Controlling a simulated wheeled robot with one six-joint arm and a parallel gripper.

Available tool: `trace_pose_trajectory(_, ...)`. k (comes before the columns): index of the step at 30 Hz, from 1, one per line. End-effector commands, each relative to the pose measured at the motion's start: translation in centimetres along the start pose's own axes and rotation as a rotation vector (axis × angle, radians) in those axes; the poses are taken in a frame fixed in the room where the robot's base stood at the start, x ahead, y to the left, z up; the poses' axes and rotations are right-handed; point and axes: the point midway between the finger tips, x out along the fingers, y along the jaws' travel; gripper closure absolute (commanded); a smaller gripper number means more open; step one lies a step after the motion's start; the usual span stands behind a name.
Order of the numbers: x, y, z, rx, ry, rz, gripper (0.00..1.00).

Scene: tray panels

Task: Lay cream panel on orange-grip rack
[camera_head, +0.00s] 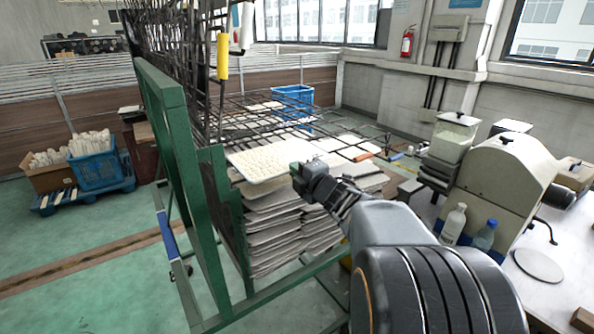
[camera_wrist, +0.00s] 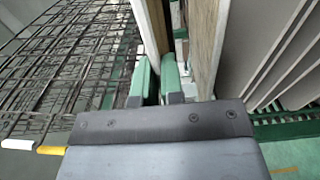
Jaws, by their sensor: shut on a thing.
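The cream panel (camera_head: 262,163) is a flat, speckled, nearly level plate at the middle of the head view. My gripper (camera_head: 301,174) is shut on its right edge. In the wrist view the green finger pads (camera_wrist: 156,78) stand either side of the panel's edge (camera_wrist: 152,32). The orange-grip rack is a dark wire grid (camera_head: 335,140) lying lowered, with its orange grip (camera_head: 363,157) to the right of the panel. The panel overlaps the near left part of the grid in the picture. I cannot tell whether they touch.
Stacked panels (camera_head: 275,225) lie below. Raised wire racks with a yellow grip (camera_head: 222,56) and a white grip (camera_head: 246,25) stand above. A green frame (camera_head: 180,160) closes the left side. A bench with a machine (camera_head: 505,180) and bottles (camera_head: 453,223) is at the right.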

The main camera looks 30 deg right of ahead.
Motion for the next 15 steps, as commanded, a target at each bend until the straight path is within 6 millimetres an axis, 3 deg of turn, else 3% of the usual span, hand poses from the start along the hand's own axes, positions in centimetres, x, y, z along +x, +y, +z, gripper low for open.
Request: trace_pose_trajectory(15,0.00,-0.40,-0.02,0.000,0.000,0.001,1.00)
